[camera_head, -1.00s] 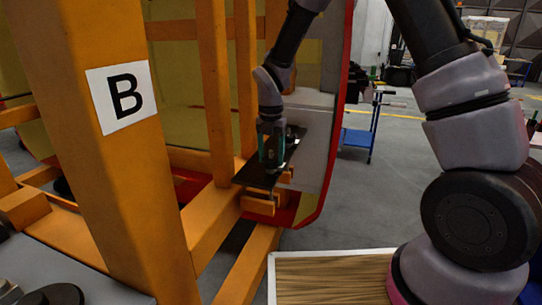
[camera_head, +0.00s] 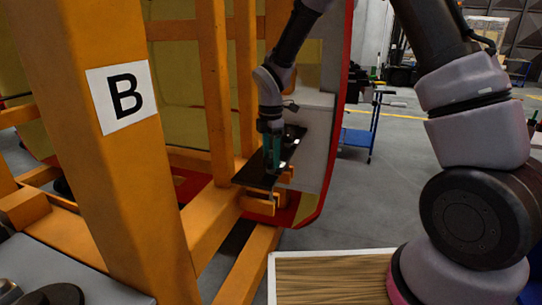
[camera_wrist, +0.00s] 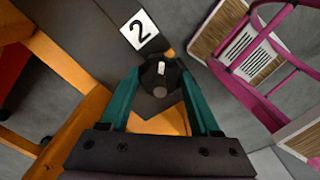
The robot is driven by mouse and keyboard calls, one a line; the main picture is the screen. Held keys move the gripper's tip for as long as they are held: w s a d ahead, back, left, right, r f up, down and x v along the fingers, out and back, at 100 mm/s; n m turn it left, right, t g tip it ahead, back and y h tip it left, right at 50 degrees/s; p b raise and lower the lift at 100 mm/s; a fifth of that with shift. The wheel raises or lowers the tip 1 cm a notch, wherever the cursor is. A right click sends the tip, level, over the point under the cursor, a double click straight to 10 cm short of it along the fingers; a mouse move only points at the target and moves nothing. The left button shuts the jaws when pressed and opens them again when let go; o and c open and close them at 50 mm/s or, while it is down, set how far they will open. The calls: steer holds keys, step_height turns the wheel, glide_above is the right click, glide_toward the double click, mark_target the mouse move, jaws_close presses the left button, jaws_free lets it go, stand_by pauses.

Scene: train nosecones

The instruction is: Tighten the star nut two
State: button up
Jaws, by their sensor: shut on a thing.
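The star nut two (camera_wrist: 160,74) is a dark knob with a light centre, seen in the wrist view beside the white label "2" (camera_wrist: 138,29). It sits at a dark plate (camera_wrist: 88,35). My gripper (camera_wrist: 160,82) has its two teal fingers on either side of the knob and is shut on it. In the head view my gripper (camera_head: 272,152) points down at the dark plate (camera_head: 255,174) on the orange frame. The knob is too small and hidden there to make out.
A thick orange post (camera_head: 110,165) with a white "B" label (camera_head: 122,97) stands at the left. Thinner orange uprights (camera_head: 214,90) rise close left of my gripper. A red-edged panel (camera_head: 338,110) stands just behind it. Open grey floor (camera_head: 360,190) lies to the right.

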steer(key=m, duration=1.2)
steer(key=shift+m, duration=0.4)
steer(key=m, duration=1.2)
steer(key=shift+m, duration=0.3)
steer(key=o, duration=1.4)
